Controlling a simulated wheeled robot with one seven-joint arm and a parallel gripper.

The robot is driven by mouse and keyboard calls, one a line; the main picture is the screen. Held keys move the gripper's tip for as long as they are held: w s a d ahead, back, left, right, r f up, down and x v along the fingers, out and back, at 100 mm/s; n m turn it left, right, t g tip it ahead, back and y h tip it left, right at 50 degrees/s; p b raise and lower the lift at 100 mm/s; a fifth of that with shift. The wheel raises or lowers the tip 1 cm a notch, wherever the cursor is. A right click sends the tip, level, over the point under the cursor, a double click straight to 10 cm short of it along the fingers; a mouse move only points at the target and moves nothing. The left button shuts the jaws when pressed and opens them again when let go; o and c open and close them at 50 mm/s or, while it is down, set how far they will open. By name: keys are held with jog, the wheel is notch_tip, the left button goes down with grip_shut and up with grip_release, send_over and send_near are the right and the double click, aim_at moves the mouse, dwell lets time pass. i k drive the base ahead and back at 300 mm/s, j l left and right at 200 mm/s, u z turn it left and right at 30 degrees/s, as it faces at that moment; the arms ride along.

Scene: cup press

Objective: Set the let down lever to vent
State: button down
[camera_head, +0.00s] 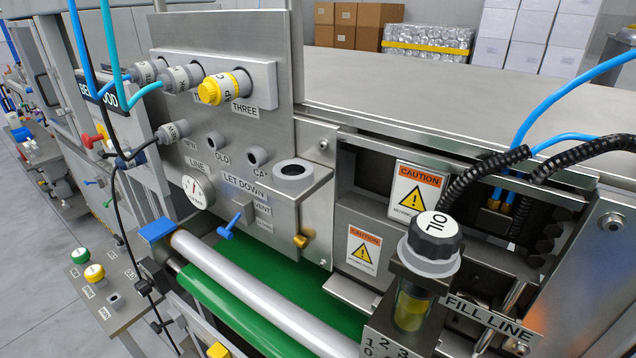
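The let down lever (229,226) is a small blue handle on a grey block low on the steel machine front. The handle slants down and to the left, out from the panel. The LET DOWN label (245,187) is just above it. To its right is a column of small labels, one reading VENT (263,209); the others are too small to read surely. Which label the lever is set to, I cannot tell. My gripper is not in view, and nothing touches the lever.
A round gauge (195,191) is left of the lever, and a brass fitting (302,241) to its right. Below run a silver roller (255,287) and a green belt (310,300). A capped OIL filler (434,238) stands out at right. Space before the lever looks clear.

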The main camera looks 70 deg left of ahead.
aim_at(225, 233)
jog(key=k+u, duration=0.15)
jog(key=k, duration=0.4)
jog(key=k+j+u, duration=0.15)
jog(key=k, duration=0.4)
jog(key=u, duration=1.9)
